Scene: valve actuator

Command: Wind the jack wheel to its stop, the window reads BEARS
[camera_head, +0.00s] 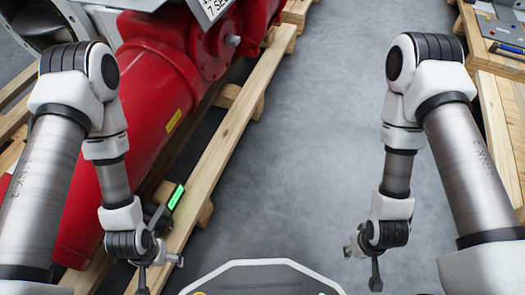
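The large red actuator body (150,75) lies at the left on wooden timbers, with my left arm partly in front of it. I cannot make out a jack wheel or a window with lettering in this view. My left gripper (160,272) hangs at the lower left, beside the timber, its fingers spread apart with nothing seen between them. My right gripper (362,266) hangs over the bare floor at the lower right, its fingers also apart and empty.
A dark device with a lit green strip (176,197) sits by the timber (232,130), just above my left gripper. A white lettered plate (210,8) is cut off at the top. A wooden bench (490,50) with tools stands at the right. The grey floor (310,150) between is clear.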

